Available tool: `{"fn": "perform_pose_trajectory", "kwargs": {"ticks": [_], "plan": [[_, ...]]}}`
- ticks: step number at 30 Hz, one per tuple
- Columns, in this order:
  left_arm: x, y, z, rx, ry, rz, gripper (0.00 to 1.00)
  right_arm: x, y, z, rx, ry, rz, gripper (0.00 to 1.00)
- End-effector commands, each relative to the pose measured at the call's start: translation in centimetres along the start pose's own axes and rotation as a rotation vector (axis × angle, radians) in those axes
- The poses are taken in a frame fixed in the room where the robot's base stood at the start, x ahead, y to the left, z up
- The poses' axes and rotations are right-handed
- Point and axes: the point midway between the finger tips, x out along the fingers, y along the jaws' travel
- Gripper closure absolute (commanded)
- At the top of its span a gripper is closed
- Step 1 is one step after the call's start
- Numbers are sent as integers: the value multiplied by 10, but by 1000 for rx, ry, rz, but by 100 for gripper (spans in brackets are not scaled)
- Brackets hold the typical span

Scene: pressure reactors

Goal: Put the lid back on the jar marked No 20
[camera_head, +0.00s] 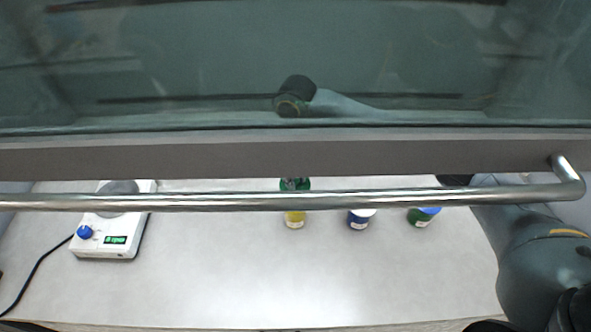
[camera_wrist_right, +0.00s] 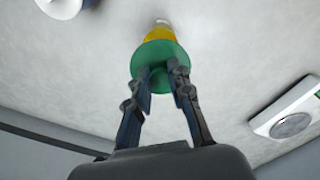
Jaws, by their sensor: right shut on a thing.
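My right gripper (camera_wrist_right: 162,82) is shut on a green lid (camera_wrist_right: 160,58). The lid lies in line with a yellow jar (camera_wrist_right: 158,31), which shows just past its edge in the right wrist view. In the head view the yellow jar (camera_head: 294,220) stands on the worktop, with the green lid (camera_head: 288,185) and dark fingertips over it, partly hidden by the metal bar. I cannot tell whether lid and jar touch. The jar labels are too small to read. My left gripper is not in view.
A blue jar with a white lid (camera_head: 359,220) and a green jar with a blue lid (camera_head: 422,217) stand to the right. A white hotplate (camera_head: 106,240) with a blue knob stands left. The metal bar (camera_head: 230,201) and glass sash (camera_head: 180,70) cross the view. The front worktop is clear.

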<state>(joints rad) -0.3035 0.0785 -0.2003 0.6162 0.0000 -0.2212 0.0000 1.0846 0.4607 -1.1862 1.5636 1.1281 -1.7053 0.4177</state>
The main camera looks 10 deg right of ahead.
Motion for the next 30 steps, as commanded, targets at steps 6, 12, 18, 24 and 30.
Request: {"fn": "perform_pose_trajectory", "kwargs": {"ticks": [6, 12, 18, 24, 30], "plan": [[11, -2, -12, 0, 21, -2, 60, 9, 0, 0, -2, 1, 0, 99], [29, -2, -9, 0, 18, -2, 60, 22, 0, 0, -2, 1, 0, 99], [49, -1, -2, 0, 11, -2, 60, 37, 0, 0, -1, 2, 0, 99], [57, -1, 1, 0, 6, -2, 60, 49, 0, 1, 0, -1, -1, 99], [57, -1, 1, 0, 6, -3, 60, 61, -1, 0, -1, 0, -2, 99]]}}
